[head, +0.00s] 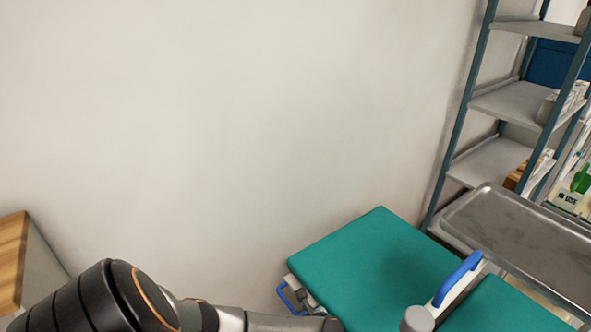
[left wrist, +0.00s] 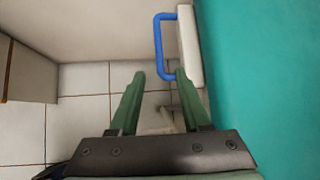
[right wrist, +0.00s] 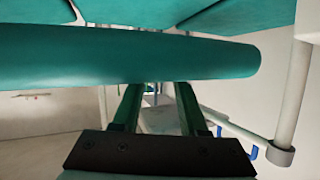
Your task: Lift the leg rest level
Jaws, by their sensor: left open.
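The leg rest (head: 375,265) is a teal pad, slightly tilted in the head view. A blue U-shaped handle (head: 291,298) sits on its left side. In the left wrist view the handle (left wrist: 157,45) juts left from a white side piece (left wrist: 190,45) beside the teal pad (left wrist: 260,80). My left gripper (left wrist: 160,74) is open, its fingertips by the handle's lower end, the right one overlapping it; contact is unclear. My right gripper (right wrist: 158,86) looks open and empty, with its fingertips by the lower edge of a teal cushion (right wrist: 120,58).
A metal tray (head: 530,245) and a shelf rack (head: 495,100) stand at the right in the head view. A wooden-topped cabinet (head: 12,260) is at the left. A pale post (right wrist: 294,100) stands right of my right gripper.

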